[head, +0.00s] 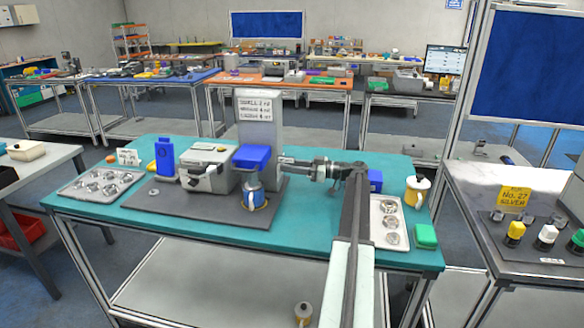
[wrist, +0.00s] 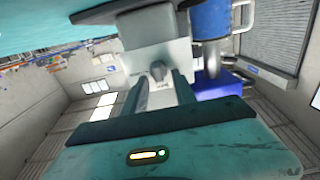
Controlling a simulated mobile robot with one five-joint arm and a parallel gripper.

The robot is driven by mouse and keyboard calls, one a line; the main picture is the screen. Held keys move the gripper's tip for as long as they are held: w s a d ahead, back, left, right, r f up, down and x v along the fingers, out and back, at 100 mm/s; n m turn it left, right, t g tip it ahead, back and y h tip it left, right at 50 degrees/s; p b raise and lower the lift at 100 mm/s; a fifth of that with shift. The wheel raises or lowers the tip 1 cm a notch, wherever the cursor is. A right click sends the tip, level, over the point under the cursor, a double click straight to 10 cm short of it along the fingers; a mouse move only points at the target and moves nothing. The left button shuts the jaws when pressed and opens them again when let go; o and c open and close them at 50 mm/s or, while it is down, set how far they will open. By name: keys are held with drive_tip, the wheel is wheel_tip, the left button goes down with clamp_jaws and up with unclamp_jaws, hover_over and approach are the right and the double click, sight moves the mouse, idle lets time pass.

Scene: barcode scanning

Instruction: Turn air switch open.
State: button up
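A grey machine (head: 262,118) with a lettered panel and a blue head (head: 252,157) stands on the teal table (head: 320,238). My gripper (head: 284,161) is at the right side of this machine, level with the blue head. In the wrist view, a small grey knob (wrist: 157,70), apparently the air switch, sticks out from a pale plate (wrist: 150,92). My gripper (wrist: 158,80) is open there, with its two fingers on either side of the knob. Contact with the knob cannot be made out. In the head view the knob is hidden.
A grey box machine (head: 206,168) stands left. A parts tray (head: 375,236), a yellow mug (head: 417,190) and a green block (head: 425,236) lie right.

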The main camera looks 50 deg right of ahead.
clamp_jaws()
drive_tip(key=m, duration=0.6)
drive_tip(key=f+m, duration=0.1)
drive_tip(key=m, duration=0.5)
drive_tip(key=d+m+b, duration=0.1)
drive_tip(key=m, duration=0.4)
drive_tip(key=shift+w+f+m, duration=0.15)
drive_tip(key=shift+m, duration=0.25)
idle(0.4)
unclamp_jaws()
